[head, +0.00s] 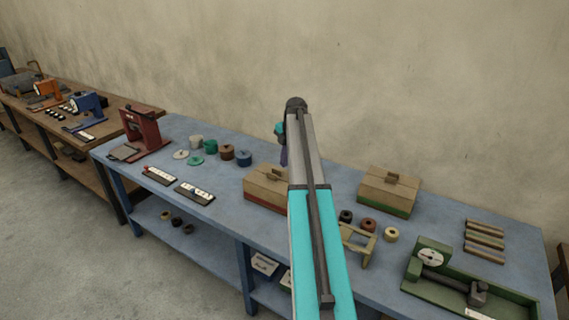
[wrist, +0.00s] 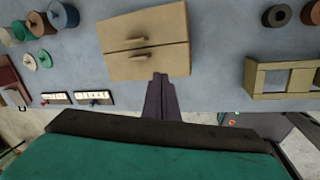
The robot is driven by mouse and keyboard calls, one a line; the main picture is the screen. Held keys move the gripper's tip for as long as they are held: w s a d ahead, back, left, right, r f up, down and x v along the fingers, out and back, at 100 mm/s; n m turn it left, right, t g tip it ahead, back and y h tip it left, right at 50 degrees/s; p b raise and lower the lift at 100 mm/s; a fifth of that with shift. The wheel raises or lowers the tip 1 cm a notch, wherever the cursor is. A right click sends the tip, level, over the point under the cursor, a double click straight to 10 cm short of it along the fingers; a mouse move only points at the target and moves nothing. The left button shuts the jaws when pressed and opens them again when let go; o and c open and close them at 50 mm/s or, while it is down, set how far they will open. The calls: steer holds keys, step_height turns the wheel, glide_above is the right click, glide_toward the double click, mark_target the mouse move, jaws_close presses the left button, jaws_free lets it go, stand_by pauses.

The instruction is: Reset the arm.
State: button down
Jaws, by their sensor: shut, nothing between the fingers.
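My arm (head: 316,235), in teal and grey, rises through the middle of the head view and stands above the blue table. My gripper (wrist: 160,78) shows in the wrist view with its dark fingers together and nothing between them. Its tips appear over the near edge of a tan wooden box (wrist: 146,32) with two handles. I cannot tell the gap between the tips and the box. In the head view the gripper is mostly hidden behind the arm; only a small purple part shows.
The blue table (head: 225,210) bears a red press (head: 143,130), several spools, a wooden box (head: 262,187) left of my arm and another box (head: 389,190) to its right. A small wooden stand (head: 358,243) and a green gauge device (head: 465,285) stand at the right.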

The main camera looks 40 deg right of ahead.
steer(key=shift+r, duration=0.3)
steer(key=shift+a, duration=0.1)
steer(key=s+a+f+m+g, duration=0.1)
steer(key=a+f+m, duration=0.4)
steer(key=a+f, duration=0.65)
steer(key=s+a+f+m, duration=0.2)
steer(key=a+f+m, duration=0.3)
steer(key=a, duration=1.2)
steer(key=s+a+f+m+g, duration=0.1)
steer(key=s+a+f+m, duration=0.3)
steer(key=a, duration=0.3)
steer(key=s+a+f+m, duration=0.1)
steer(key=s+a+f, duration=0.3)
steer(key=s+a, duration=0.25)
steer(key=s+a+f+m+g, duration=0.1)
steer(key=s+a+f+m, duration=0.3)
steer(key=a, duration=0.4)
steer(key=s+f+n+g+b, duration=0.1)
steer(key=s+f+g+b, duration=0.4)
steer(key=s+f, duration=2.1)
steer(key=f+b, duration=0.1)
steer(key=b, duration=0.3)
steer(key=shift+d+f+g, duration=0.25)
steer(key=shift+f+g, duration=0.05)
steer(key=shift+f, duration=0.1)
